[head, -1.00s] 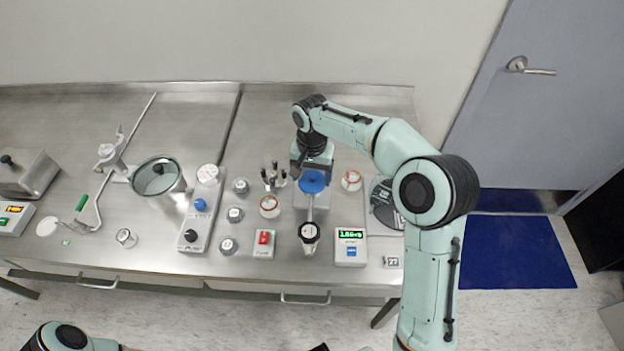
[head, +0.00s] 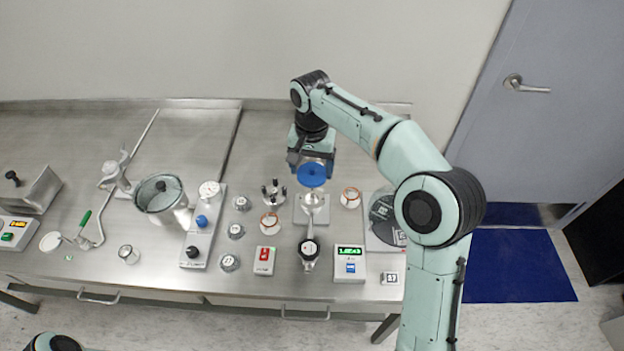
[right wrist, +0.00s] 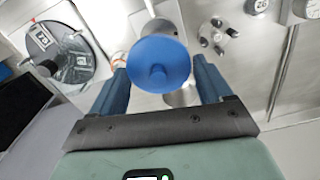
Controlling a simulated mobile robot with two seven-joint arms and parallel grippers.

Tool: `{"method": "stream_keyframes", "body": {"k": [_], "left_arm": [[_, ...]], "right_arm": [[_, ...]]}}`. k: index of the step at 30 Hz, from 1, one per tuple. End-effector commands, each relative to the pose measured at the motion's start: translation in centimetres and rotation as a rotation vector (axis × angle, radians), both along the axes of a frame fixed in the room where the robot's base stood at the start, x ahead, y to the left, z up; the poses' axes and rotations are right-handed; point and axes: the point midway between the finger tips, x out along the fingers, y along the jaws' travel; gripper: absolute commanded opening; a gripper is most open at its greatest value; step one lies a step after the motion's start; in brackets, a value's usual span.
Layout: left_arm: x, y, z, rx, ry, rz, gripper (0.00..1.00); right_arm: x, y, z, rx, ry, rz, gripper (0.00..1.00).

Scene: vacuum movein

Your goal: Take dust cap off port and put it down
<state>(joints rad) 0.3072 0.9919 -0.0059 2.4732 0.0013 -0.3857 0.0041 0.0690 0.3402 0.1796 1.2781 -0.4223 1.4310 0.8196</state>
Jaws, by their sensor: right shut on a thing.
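The blue dust cap (head: 312,174) is a round disc with a small centre knob. My right gripper (head: 312,168) is shut on it above the metal stand. In the right wrist view the dust cap (right wrist: 158,64) sits between the two blue fingers of my right gripper (right wrist: 160,76). The grey metal port fitting (head: 313,197) stands just below the cap in the head view. The cap hides part of it, and I cannot tell whether a gap separates them. My left gripper is out of view.
A dark disc (head: 388,219) lies on a plate to the right.

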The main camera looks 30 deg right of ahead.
Motion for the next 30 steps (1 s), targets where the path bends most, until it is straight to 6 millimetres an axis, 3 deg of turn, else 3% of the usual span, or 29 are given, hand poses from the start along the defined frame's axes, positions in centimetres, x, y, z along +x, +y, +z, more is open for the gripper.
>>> {"method": "stream_keyframes", "body": {"k": [1,3,9,15,30], "left_arm": [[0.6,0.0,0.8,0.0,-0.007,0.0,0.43],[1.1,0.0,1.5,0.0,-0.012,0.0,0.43],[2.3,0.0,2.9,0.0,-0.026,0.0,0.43],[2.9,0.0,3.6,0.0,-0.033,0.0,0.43],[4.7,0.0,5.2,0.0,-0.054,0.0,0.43]], "right_arm": [[0.2,0.0,2.2,0.0,-0.009,0.0,0.45],[0.2,0.0,4.1,-0.001,-0.009,0.0,0.45],[0.2,0.0,8.1,-0.001,-0.006,0.0,0.45],[0.1,0.0,9.8,-0.001,-0.002,0.0,0.45],[0.1,0.0,11.9,-0.001,-0.002,0.0,0.45]]}}
